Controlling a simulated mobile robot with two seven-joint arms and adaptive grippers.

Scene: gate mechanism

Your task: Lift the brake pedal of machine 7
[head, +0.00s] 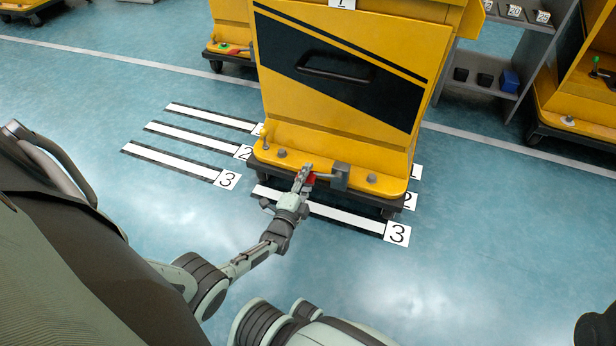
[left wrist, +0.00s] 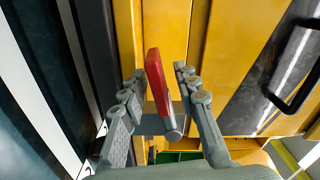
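The yellow machine (head: 340,75) with a black panel stands in front of me. Its top label (head: 342,3) is cut off, so I cannot read it surely. A red brake pedal (head: 311,179) is low on its front, by a grey bracket (head: 340,176). My left gripper (head: 305,172) is at the pedal. In the left wrist view the red pedal (left wrist: 158,80) lies between the two grey fingers of the left gripper (left wrist: 160,76). The fingers are apart, with visible gaps beside the pedal. My right gripper is not in view.
White floor stripes with number cards (head: 397,234) lie under and beside the machine. Other yellow machines (head: 575,90) and a grey shelf (head: 490,70) with a blue box (head: 509,81) stand behind. The blue floor (head: 100,80) at left is open.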

